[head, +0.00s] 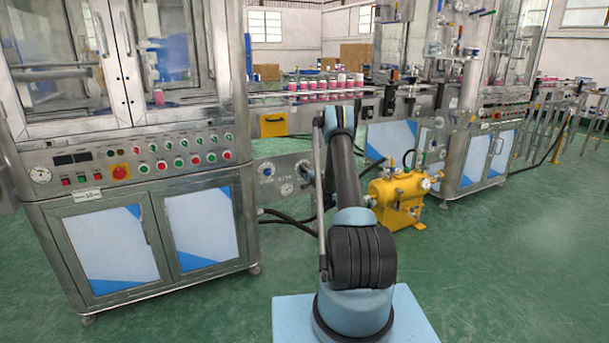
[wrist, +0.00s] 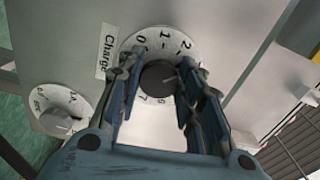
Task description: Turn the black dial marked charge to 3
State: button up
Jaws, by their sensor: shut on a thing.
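The black dial (wrist: 156,82) sits on a round white scale plate (wrist: 164,37) beside a label reading "Charge" in the wrist view. The numbers 0, 1 and 2 show along the top, and 5 and 7 show below. A light pointer mark on the dial points right and slightly up, toward the right finger. That finger hides the scale past 2. My gripper (wrist: 160,73) has its two blue fingers on either side of the black dial and is shut on it. In the head view my arm hides the gripper and dial.
A second dial (wrist: 60,118) on a white scale is left of my gripper in the wrist view. A steel cabinet with buttons (head: 120,172) stands left in the head view. A yellow pump unit (head: 400,198) stands right of my arm, with hoses near it.

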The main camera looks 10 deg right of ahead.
jog(key=shift+d+m, duration=0.25)
jog(key=shift+m, duration=0.65)
jog(key=o, duration=0.9)
jog(key=shift+o, duration=0.8)
jog(key=shift+a, duration=0.15)
jog(key=shift+s, duration=0.1)
jog(key=v, duration=1.1)
jog(key=shift+s+d, duration=0.2)
jog(key=shift+s, duration=0.15)
jog(key=shift+f, duration=0.1)
